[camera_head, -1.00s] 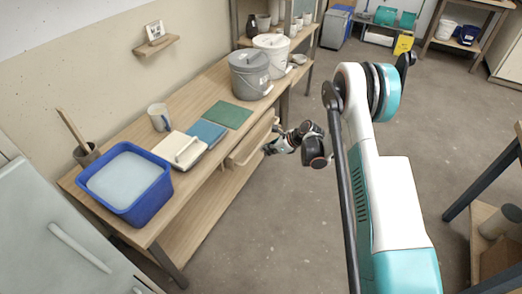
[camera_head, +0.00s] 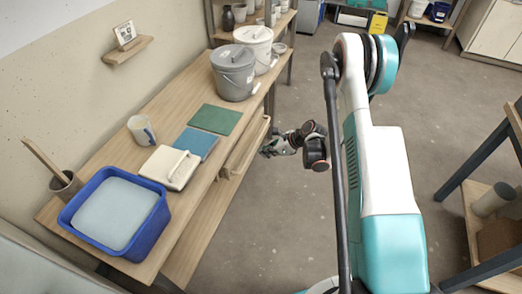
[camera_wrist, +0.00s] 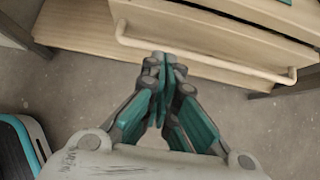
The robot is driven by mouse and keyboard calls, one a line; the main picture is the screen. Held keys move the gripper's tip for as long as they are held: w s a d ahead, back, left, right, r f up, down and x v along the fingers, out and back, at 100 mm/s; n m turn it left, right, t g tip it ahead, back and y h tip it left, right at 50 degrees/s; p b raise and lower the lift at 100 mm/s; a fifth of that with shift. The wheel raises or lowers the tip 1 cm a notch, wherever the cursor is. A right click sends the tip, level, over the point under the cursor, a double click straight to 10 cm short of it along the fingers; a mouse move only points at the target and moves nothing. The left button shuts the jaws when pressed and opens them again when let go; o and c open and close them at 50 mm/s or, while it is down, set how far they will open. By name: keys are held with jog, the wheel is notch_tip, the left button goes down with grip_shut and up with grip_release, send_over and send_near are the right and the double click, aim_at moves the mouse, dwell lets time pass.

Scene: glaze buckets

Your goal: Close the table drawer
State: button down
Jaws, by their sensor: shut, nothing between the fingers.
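The table drawer (camera_head: 246,146) sticks out from the right side of the wooden table (camera_head: 168,108), partly open. In the wrist view its pale wooden front (camera_wrist: 222,42) and long bar handle (camera_wrist: 215,66) cross the upper part. My gripper (camera_head: 266,152) is beside the drawer front at about handle height. In the wrist view my gripper (camera_wrist: 165,60) has its fingertips together and empty, right at the handle bar. I cannot tell whether they touch it.
The tabletop holds a blue tub (camera_head: 117,211), a mug (camera_head: 141,131), a cream slab (camera_head: 169,168), blue and green boards, and a grey lidded bucket (camera_head: 233,73). A dark-legged rack (camera_head: 490,150) stands at right. The floor between is clear.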

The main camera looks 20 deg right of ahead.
jog(key=b, duration=0.2)
send_near(238, 157)
notch_tip(238, 157, down, 3)
jog(key=d, duration=0.1)
jog(key=shift+w+a+b, duration=0.45)
jog(key=shift+a, duration=0.4)
jog(key=shift+w+a+b, duration=0.45)
jog(key=shift+w+a, duration=0.05)
jog(key=shift+a, duration=0.35)
